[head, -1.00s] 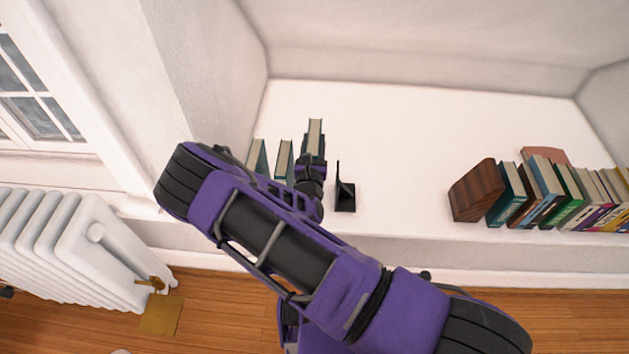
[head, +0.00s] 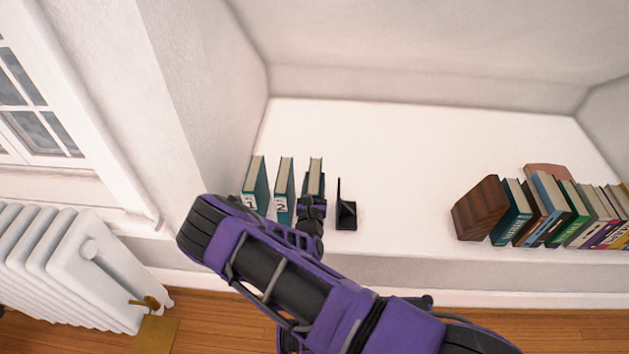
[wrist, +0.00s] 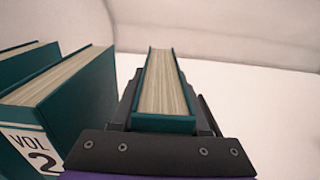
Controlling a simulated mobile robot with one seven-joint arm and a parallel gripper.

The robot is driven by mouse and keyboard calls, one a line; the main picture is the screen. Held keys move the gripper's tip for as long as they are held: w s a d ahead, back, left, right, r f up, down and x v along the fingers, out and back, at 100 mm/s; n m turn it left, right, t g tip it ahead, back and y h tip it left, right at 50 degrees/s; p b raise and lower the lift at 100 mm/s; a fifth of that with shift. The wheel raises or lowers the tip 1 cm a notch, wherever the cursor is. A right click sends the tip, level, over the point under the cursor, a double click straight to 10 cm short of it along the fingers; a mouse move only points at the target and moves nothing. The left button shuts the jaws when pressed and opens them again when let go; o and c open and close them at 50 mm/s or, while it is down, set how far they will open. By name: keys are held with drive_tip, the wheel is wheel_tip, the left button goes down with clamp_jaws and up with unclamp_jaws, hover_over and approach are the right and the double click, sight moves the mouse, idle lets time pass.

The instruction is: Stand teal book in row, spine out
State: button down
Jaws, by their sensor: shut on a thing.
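My gripper (head: 312,205) is shut on a teal book (head: 315,178), which stands upright with its pale page edges up and its near end toward me. In the wrist view the held book (wrist: 163,95) sits between the two fingers. Two more teal books stand to its left: a book marked 2 (head: 284,190) and another at the far left (head: 256,184). The wrist view shows the label VOL 2 (wrist: 33,152) on the nearer one. A gap separates the held book from it. A black bookend (head: 346,213) stands just right of my gripper. The held book's bottom edge is hidden.
A long row of mixed books (head: 560,215) with a brown wooden block (head: 479,208) at its left end stands at the right. The white shelf (head: 410,165) is bare between. A side wall (head: 205,110) rises left of the teal books.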

drive_tip(key=shift+c, duration=2)
unclamp_jaws()
drive_tip(key=shift+f, duration=0.1)
drive_tip(key=shift+s+r, duration=0.15)
drive_tip(key=shift+r, duration=0.05)
drive_tip(key=s+p, duration=0.1)
drive_tip(key=s, duration=1)
drive_tip(key=shift+s+a+p, duration=0.15)
drive_tip(key=shift+s+p, duration=0.15)
drive_tip(key=shift+s, duration=0.1)
